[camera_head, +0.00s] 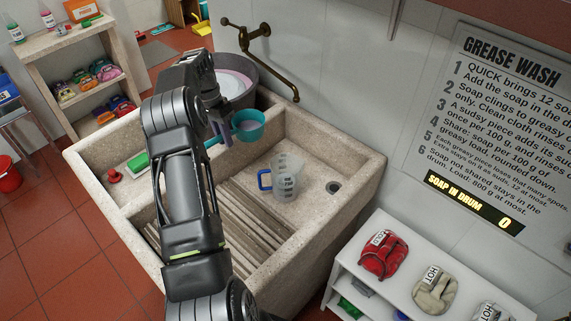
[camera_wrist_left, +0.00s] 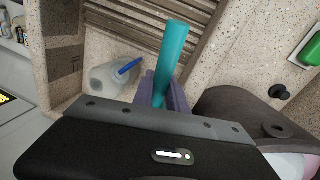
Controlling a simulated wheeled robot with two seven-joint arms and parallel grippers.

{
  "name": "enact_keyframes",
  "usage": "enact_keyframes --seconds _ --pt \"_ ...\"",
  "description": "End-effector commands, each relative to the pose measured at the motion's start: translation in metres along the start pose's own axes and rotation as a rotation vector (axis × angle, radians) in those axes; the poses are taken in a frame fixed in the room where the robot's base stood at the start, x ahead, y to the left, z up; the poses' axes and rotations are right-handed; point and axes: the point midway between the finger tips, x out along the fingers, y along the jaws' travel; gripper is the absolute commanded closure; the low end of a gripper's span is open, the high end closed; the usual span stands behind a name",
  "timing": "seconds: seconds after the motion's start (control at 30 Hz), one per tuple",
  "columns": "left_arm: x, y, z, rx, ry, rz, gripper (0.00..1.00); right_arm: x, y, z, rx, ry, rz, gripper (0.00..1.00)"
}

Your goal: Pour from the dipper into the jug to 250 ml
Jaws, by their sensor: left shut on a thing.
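The teal dipper (camera_head: 248,126) is up over the stone washboard's basin, left of and behind the jug, with pale content in its cup. My left gripper (camera_head: 217,132) is shut on the dipper's handle, which also shows in the left wrist view (camera_wrist_left: 175,48) between purple fingers (camera_wrist_left: 166,96). The dipper's cup is hidden in the wrist view. The clear jug (camera_head: 289,178) with a blue handle stands upright in the basin, apart from the dipper. It also shows in the wrist view (camera_wrist_left: 106,80). Its level cannot be read. My right gripper is out of view.
The stone basin (camera_head: 362,165) has a ribbed washboard (camera_head: 222,226) in front and a drain (camera_head: 333,187) at right. A grey drum (camera_head: 240,77) with pale content stands behind, under a brass tap (camera_head: 283,78). A green brush (camera_head: 138,161) and red plug (camera_head: 115,175) lie left.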

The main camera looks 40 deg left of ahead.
Motion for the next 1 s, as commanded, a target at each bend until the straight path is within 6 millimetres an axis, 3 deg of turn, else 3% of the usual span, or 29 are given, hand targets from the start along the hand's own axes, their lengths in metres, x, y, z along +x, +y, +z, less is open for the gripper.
enact_keyframes --seconds 0.3,1.0 --pt "-0.033 0.007 -0.001 0.001 0.002 -0.001 1.0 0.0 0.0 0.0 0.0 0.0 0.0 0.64" --pt "-0.033 0.011 -0.004 0.002 0.001 0.001 1.0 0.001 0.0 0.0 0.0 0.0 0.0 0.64"
